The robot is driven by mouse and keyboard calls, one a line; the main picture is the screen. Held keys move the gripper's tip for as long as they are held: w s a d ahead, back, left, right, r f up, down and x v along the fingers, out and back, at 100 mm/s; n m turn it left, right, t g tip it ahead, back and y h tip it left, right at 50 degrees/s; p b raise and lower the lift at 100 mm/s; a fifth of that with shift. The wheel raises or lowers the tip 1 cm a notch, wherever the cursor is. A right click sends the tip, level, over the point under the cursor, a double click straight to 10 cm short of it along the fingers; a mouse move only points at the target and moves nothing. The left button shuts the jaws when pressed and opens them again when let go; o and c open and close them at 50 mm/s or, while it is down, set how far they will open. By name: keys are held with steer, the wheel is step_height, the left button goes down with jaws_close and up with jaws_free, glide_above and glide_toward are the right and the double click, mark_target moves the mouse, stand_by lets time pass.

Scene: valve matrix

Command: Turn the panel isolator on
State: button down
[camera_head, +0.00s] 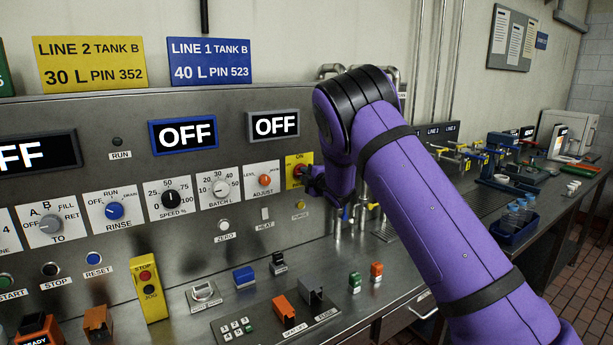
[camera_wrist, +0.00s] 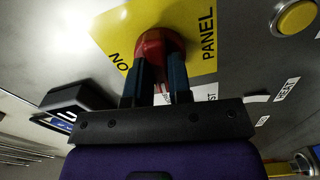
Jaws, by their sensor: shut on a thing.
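The panel isolator is a red knob (camera_wrist: 152,46) on a yellow plate (camera_wrist: 112,32) marked PANEL, seen close up in the wrist view. In the head view its yellow plate (camera_head: 291,183) is on the steel panel at the right end of the row of controls. My gripper (camera_wrist: 158,70) is shut on the red knob, one dark finger on each side of it. In the head view my gripper (camera_head: 308,173) reaches the plate from the right and partly covers it. The knob's exact turned position is hard to read.
A grey-framed display (camera_head: 273,124) and a blue-framed display (camera_head: 182,135) both read OFF. The orange ADJUST knob (camera_head: 265,180) is just left of the isolator. A small yellow PURGE button (camera_head: 299,206) sits below it. The bench holds several small blocks and switches.

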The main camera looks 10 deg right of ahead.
steer(key=shift+f+m, duration=0.1)
steer(key=shift+m, duration=8.1)
steer(key=c, duration=1)
jaws_free()
steer(key=shift+c, duration=0.2)
steer(key=shift+s, duration=0.15)
steer(key=v, duration=1)
steer(key=shift+s, duration=0.3)
steer(key=shift+d, duration=0.1)
